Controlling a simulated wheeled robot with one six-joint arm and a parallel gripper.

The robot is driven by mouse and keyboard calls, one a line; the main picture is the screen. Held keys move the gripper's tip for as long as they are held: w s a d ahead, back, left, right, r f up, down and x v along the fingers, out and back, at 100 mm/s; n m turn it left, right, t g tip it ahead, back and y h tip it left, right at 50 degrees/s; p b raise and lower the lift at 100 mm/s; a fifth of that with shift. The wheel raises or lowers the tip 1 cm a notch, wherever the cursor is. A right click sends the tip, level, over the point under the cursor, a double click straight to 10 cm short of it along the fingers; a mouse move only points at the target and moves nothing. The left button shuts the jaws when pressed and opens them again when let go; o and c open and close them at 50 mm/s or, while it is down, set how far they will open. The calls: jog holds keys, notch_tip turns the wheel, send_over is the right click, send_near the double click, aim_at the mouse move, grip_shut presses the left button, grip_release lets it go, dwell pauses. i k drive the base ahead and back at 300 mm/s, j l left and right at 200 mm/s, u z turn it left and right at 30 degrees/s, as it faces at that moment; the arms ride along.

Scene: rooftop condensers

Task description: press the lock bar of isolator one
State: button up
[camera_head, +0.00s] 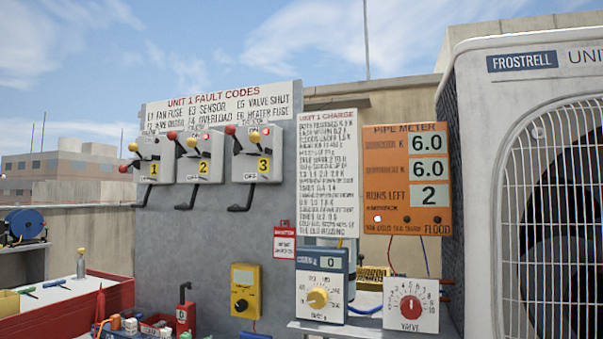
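Isolator one (151,157) is the leftmost of three pale grey boxes on the grey panel, marked with a yellow "1". A red-knobbed handle (125,168) points down and left from it, and a yellow knob (133,147) sits just above that. A black bar (140,205) shows below its lower left. I cannot tell for certain which of these parts is the lock bar. Isolators two (202,158) and three (258,155) stand to its right, each with a red knob raised at its upper left. My gripper is not in view.
A fault-code sign (215,101) tops the panel. An orange pipe meter (406,178), a dial box (321,296) and a valve box (411,306) are to the right. A fan unit (480,150) fills the right side. A red tray (105,295) lies lower left.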

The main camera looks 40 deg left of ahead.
aim_at(133, 148)
jog(key=u, duration=2.25)
